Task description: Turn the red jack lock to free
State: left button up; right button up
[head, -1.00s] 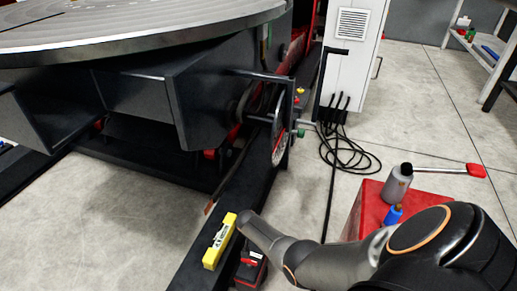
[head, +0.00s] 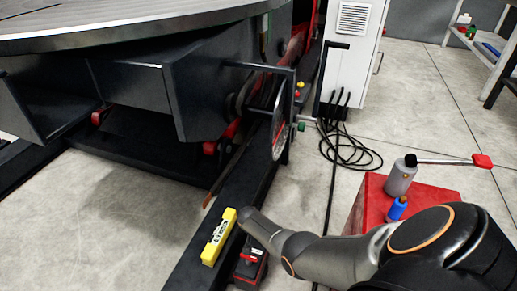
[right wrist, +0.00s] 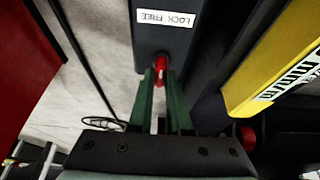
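The red jack lock (right wrist: 160,68) is a small red lever on a dark housing (right wrist: 163,42) in the right wrist view. A white label reading LOCK FREE, upside down in the picture, sits on the housing beyond the lever. My right gripper (right wrist: 160,78) has green fingers on both sides of the lever, closed onto it with only a narrow gap between them. In the head view, the dark and red jack (head: 250,268) stands low beside my right forearm, and the right fingertips cannot be made out. My left gripper is not in view.
A yellow level (head: 219,237) lies on the dark base beam close to the jack; it also shows in the wrist view (right wrist: 275,70). A handwheel (head: 279,125) stands above the beam. A red cabinet (head: 373,205) with bottles is at right. Black cables (head: 350,150) lie on the floor.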

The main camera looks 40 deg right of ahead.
grip_shut()
